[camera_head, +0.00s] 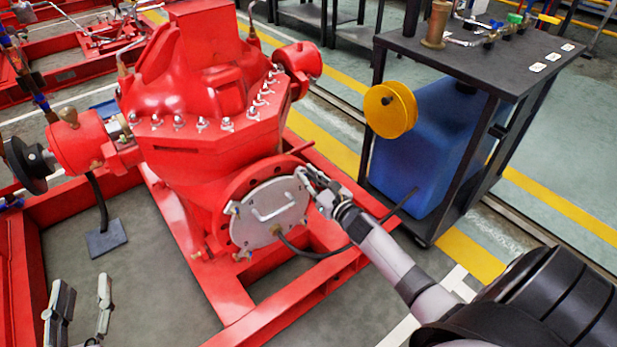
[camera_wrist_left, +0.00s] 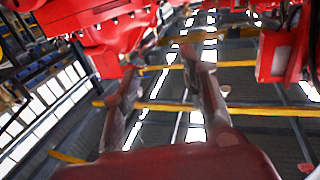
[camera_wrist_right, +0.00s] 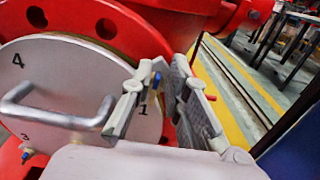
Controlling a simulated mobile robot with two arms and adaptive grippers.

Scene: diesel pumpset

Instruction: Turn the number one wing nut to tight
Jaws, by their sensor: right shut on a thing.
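The round grey cover plate (camera_head: 255,218) with a bar handle (camera_head: 274,212) is on the front of the red pump housing. In the right wrist view the plate (camera_wrist_right: 75,75) shows the numbers 4, 3 and 1. The number one wing nut (camera_wrist_right: 156,81) sits at the plate's edge beside the 1; only a small blue-tipped part shows. My right gripper (camera_wrist_right: 164,82) is shut on it, its fingers hiding the rest. In the head view that gripper (camera_head: 312,180) is at the plate's upper right. My left gripper (camera_head: 82,300) is open and empty, low at left.
Another wing nut (camera_wrist_right: 27,154) is near the 3. A black hose (camera_head: 335,252) runs below the plate. The red base frame (camera_head: 310,290) surrounds the pump. A dark table (camera_head: 480,60) with a blue tank (camera_head: 425,150) and yellow wheel (camera_head: 390,109) stands right.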

